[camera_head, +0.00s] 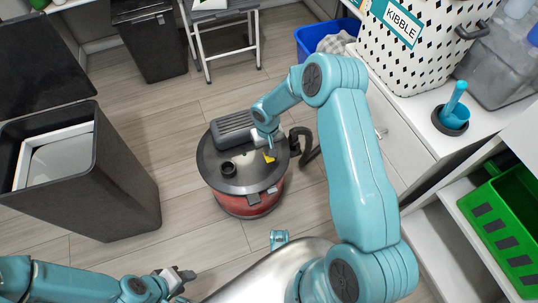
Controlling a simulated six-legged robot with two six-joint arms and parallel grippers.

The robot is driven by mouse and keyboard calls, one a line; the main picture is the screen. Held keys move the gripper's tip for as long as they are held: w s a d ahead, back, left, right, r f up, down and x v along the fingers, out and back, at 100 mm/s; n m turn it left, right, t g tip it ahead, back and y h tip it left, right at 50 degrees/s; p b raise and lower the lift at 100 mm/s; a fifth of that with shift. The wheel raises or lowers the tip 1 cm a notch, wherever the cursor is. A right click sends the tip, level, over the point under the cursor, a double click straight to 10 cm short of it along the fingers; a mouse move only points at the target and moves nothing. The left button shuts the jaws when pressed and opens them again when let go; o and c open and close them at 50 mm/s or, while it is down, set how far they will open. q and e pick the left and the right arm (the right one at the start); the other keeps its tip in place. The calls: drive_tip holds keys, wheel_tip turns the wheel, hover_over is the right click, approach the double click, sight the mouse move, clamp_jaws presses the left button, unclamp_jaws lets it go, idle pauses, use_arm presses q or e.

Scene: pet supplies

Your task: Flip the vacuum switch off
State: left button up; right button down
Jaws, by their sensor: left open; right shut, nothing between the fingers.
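The vacuum (232,192) stands upright on the floor, a round red drum with a dark grey lid. A ribbed grey housing and a round black port sit on the lid. My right gripper (269,151) is shut and empty, pointing down at the right part of the lid. A small yellow part (270,158) shows at its fingertips; I cannot tell whether this is the switch or whether the fingers touch it. My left gripper (184,276) is open and empty at the lower left, apart from the vacuum.
A tall dark bin (120,190) stands open at the left. A black hose (307,148) curves beside the vacuum's right side. White drawers with a kibble basket (405,50) and a green crate (510,225) stand at the right. Floor between bin and vacuum is clear.

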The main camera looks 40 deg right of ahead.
drive_tip(key=shift+r+p, duration=2.05)
drive_tip(key=shift+r, duration=1.4)
